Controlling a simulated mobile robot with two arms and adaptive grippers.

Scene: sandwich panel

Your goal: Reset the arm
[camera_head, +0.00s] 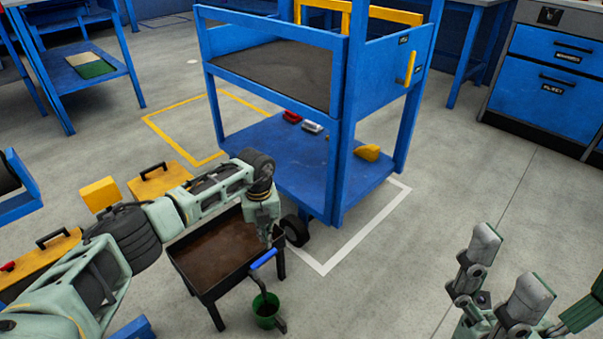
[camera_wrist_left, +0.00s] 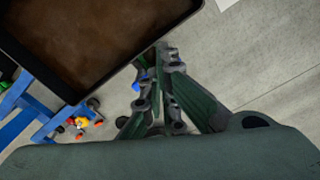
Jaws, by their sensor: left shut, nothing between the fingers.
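My left arm reaches in from the left and bends down over a low black-rimmed stand with a brown top (camera_head: 212,252). My left gripper (camera_head: 267,238) points down at the stand's right side, shut and empty. In the left wrist view its fingers (camera_wrist_left: 160,55) meet beside the stand's rim (camera_wrist_left: 95,90).
A blue cart (camera_head: 343,130) stands just beyond the stand, with a red item, a grey item and a yellow item (camera_head: 367,153) on its lower shelf. Yellow cases (camera_head: 160,179) lie left of the stand. Blue cabinets (camera_head: 552,85) stand back right. Floor at right is clear.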

